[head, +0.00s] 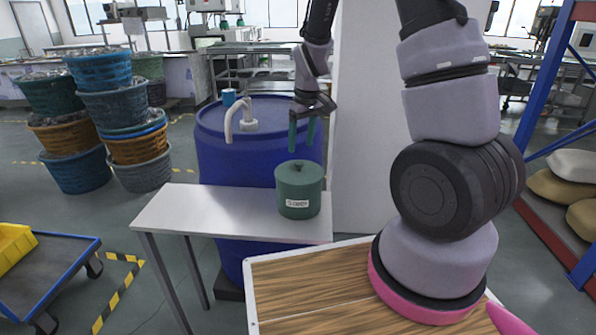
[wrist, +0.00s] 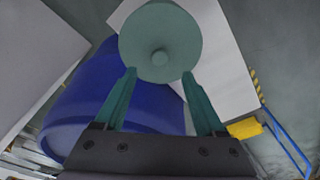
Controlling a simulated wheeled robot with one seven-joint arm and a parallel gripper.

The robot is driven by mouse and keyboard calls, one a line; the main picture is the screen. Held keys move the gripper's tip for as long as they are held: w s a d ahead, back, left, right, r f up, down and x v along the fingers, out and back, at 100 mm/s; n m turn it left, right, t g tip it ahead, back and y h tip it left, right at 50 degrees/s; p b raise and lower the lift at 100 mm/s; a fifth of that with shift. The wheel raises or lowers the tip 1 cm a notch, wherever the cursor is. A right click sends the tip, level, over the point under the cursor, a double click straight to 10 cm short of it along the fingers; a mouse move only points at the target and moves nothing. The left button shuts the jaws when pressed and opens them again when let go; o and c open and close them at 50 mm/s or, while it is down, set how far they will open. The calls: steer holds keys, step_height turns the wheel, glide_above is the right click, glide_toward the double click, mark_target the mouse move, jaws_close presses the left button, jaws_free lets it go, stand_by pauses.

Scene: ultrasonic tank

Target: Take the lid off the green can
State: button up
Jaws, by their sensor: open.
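The green can (head: 299,196) stands upright on a small white table and has a white label on its front. Its green lid (head: 297,173) is on top, with a small knob in the middle. In the wrist view the round lid (wrist: 160,28) and its knob (wrist: 160,57) show from above. My gripper (head: 301,150) is above the can, pointing down, with its two green fingers apart and nothing between them. In the wrist view my gripper (wrist: 160,75) has its fingertips near the lid's lower edge, on either side of the knob. I cannot tell the exact gap to the lid.
The white table (head: 200,212) is otherwise bare. A large blue barrel (head: 228,165) with a pale pipe stands right behind it. A white wall panel (head: 362,130) is close on the right. Stacked baskets (head: 110,110) and a cart with a yellow bin (head: 12,245) are at left.

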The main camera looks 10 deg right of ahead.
mark_target(299, 162)
steer(key=f, duration=0.6)
steer(key=shift+w+a+f, duration=0.15)
steer(key=shift+w+f, duration=0.05)
steer(key=shift+w, duration=0.15)
jaws_close()
